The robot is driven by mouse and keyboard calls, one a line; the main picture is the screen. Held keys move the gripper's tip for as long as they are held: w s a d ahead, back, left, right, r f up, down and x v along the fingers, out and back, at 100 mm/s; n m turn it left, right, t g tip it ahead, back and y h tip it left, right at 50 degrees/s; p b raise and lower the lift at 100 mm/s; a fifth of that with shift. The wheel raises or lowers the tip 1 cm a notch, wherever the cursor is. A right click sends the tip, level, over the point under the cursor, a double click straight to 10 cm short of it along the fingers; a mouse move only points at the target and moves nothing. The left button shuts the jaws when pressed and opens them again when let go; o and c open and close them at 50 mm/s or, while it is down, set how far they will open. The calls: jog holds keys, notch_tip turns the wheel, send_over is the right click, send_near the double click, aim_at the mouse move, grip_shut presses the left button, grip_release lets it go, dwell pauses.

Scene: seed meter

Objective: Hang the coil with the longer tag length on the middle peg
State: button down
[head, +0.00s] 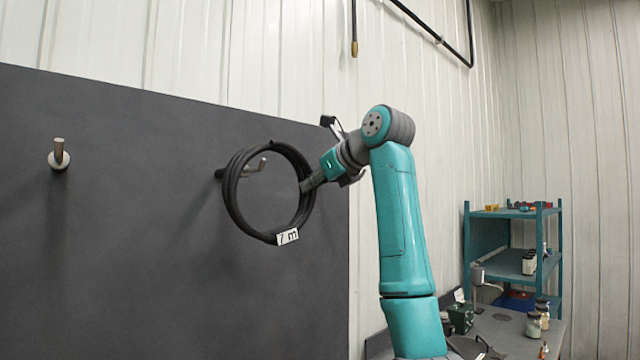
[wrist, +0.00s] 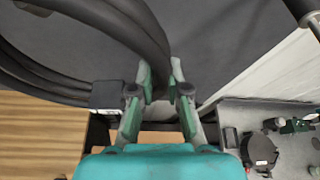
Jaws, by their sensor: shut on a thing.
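A black coil (head: 230,203) of several loops hangs in my gripper (head: 306,185), in front of the dark panel. A white tag reading "7 m" (head: 287,236) is on its lower right edge. My gripper is shut on the coil's right side; the wrist view shows the black loops (wrist: 85,75) at the fingers (wrist: 160,85). A metal peg (head: 255,167) shows through the coil's opening, its base partly behind the left rim. I cannot tell whether the coil surrounds this peg or is in front of it. Another peg (head: 58,155) at the left is bare. No second coil is visible.
The dark panel (head: 120,270) fills the left and ends behind my arm. A teal shelf (head: 510,215) with small items stands at the right. A grey worktop (head: 505,330) with jars is below it. A pipe (head: 354,25) hangs down at the top.

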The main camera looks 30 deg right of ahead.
aim_at(299, 194)
jog(key=shift+w+a, duration=0.35)
jog(key=shift+w, duration=0.6)
jog(key=shift+w+a, duration=0.3)
jog(key=shift+w, duration=0.6)
jog(key=shift+w+a+f, duration=0.15)
jog(key=shift+w+f, duration=0.4)
jog(key=shift+f, duration=0.15)
jog(key=shift+w+a+f, duration=0.1)
jog(key=shift+w+f, duration=0.1)
jog(key=shift+f, duration=0.45)
jog(key=c, duration=1.1)
grip_release()
jog(key=shift+s+f, duration=0.1)
jog(key=shift+s+d, duration=0.5)
jog(key=shift+s, duration=1.05)
jog(key=shift+s+d, duration=0.55)
jog(key=shift+s, duration=1)
jog(key=shift+s+d, duration=0.5)
jog(key=shift+s, duration=1.05)
